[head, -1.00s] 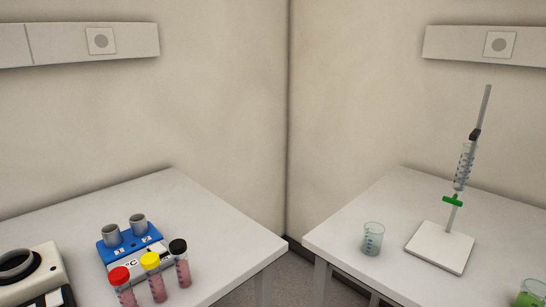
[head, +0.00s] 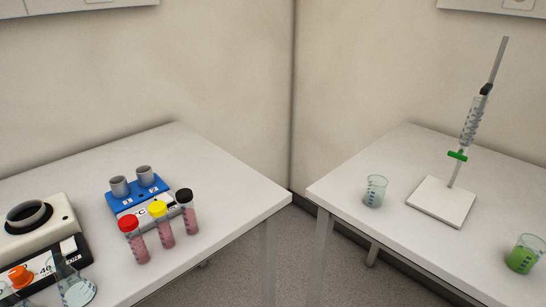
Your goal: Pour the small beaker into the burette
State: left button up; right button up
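The burette (head: 472,122) is a clear graduated tube with a green stopcock, held upright but leaning in the picture on a stand with a white base plate (head: 441,202) on the right table. A small clear beaker (head: 375,191) stands upright on that table, left of the stand and apart from it. A beaker of green liquid (head: 523,256) stands nearer, at the right edge. Neither of my grippers is in the head view.
The left table (head: 222,205) holds a blue device (head: 137,194), tubes with red, yellow and black caps (head: 160,220), a white instrument (head: 37,232) and flasks (head: 73,285). A floor gap (head: 300,240) separates it from the right table (head: 400,245).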

aim_at(529, 248)
jog(key=z, duration=1.7)
